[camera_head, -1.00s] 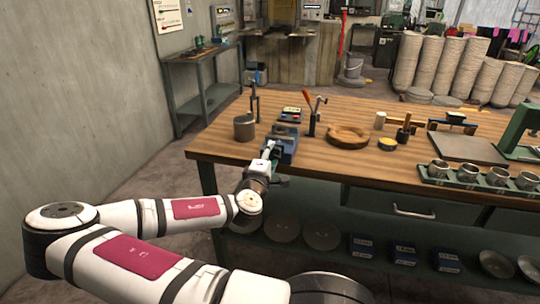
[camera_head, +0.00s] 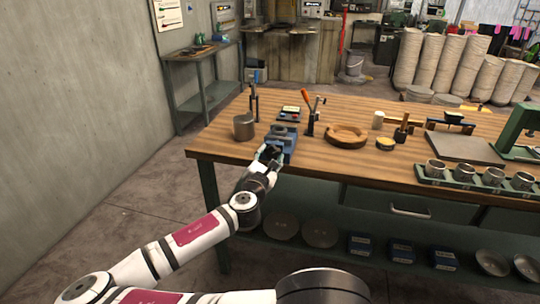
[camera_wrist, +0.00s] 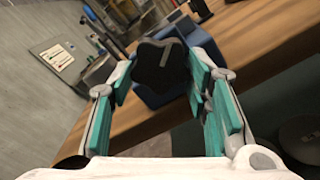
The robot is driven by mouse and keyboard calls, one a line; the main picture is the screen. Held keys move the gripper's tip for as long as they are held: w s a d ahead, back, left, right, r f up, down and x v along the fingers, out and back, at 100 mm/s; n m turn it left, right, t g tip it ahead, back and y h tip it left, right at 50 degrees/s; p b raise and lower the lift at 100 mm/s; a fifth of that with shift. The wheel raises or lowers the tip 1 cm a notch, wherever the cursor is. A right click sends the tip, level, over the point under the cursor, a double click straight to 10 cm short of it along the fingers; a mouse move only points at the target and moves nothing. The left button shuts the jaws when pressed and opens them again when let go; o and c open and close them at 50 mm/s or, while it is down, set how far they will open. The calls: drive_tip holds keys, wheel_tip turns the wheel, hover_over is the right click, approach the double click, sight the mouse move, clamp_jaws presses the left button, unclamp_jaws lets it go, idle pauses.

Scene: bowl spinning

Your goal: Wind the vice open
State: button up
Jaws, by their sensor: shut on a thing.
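The blue vice (camera_head: 284,136) stands at the front left edge of the wooden workbench. My gripper (camera_head: 268,156) is at its near end, just off the bench edge. In the wrist view, the vice's black lobed handle knob (camera_wrist: 160,66) sits between the teal-padded fingers of my gripper (camera_wrist: 160,78), with the blue vice body (camera_wrist: 204,42) behind it. The gripper is shut on the knob. The vice's jaw gap is too small to judge.
On the workbench (camera_head: 340,163), a metal pot (camera_head: 244,127) stands left of the vice, and an orange-handled tool (camera_head: 307,112) and wooden ring (camera_head: 347,136) to its right. A tray of cups (camera_head: 463,180) is farther right. The floor left of the bench is clear.

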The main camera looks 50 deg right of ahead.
drive_tip(key=n, duration=0.2)
drive_tip(key=n+p, duration=0.1)
drive_tip(key=n, duration=0.2)
drive_tip(key=shift+s+d+f+n, duration=0.1)
drive_tip(key=shift+s+n, duration=0.1)
drive_tip(key=shift+n, duration=0.1)
drive_tip(key=n+b, duration=0.1)
drive_tip(key=n, duration=0.4)
drive_tip(key=shift+s, duration=0.1)
idle(0.4)
drive_tip(key=o, duration=1.2)
drive_tip(key=shift+c, duration=0.2)
drive_tip(key=v, duration=0.7)
drive_tip(key=shift+s, duration=0.1)
